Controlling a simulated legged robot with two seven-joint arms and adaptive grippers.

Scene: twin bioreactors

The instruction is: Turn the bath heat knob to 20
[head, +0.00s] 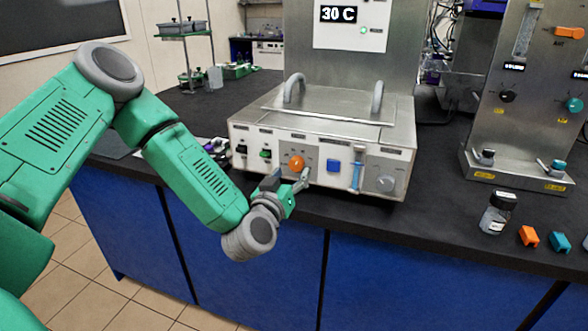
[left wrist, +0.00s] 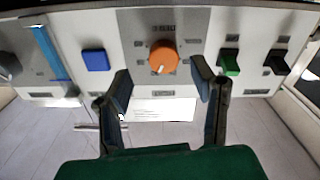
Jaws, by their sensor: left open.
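The bath heat knob is most likely the orange round knob (head: 297,162) on the front panel of the steel bath unit (head: 330,125). In the left wrist view the orange knob (left wrist: 163,57) shows a pale pointer line and a dial scale around it, too small to read. A display (head: 338,14) above the bath reads 30 C. My left gripper (head: 290,178) is open just in front of the panel and below the knob. In the left wrist view its two fingers (left wrist: 160,88) stand apart on either side of the knob, not visibly touching it. My right gripper is not in view.
A blue square button (left wrist: 96,60), a green switch (left wrist: 230,62) and a black switch (left wrist: 276,62) flank the knob. A grey knob (head: 386,184) is at the panel's right.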

